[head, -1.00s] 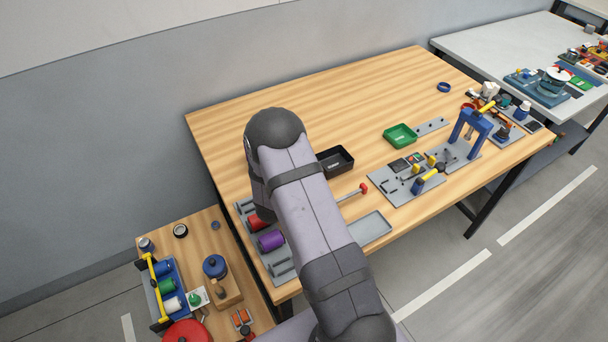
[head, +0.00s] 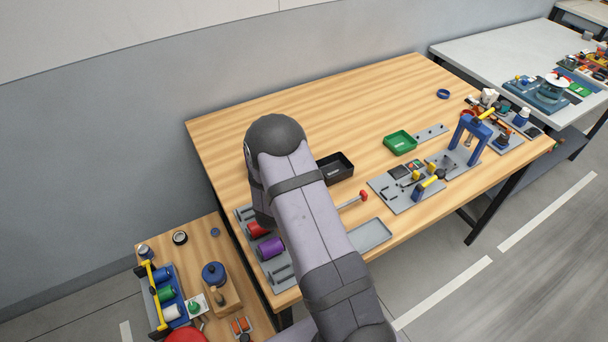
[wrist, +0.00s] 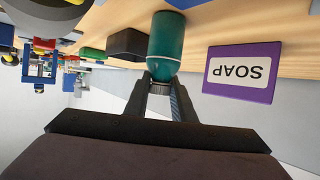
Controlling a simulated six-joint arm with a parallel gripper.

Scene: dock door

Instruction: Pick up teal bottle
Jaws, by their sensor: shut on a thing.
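The teal bottle (wrist: 166,40) shows in the wrist view, which is upside down. It has a teal body, a white band at the shoulder and a dark ribbed cap. My gripper (wrist: 160,86) is shut on the bottle at its cap end, one finger on each side. In the head view my arm hides both the gripper and the bottle.
A purple soap box (wrist: 243,72) stands beside the bottle. A black tray (head: 335,167) and a green tray (head: 400,143) lie on the table (head: 330,95). Purple (head: 270,248) and red (head: 257,230) spools sit near the front left corner. The table's back middle is clear.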

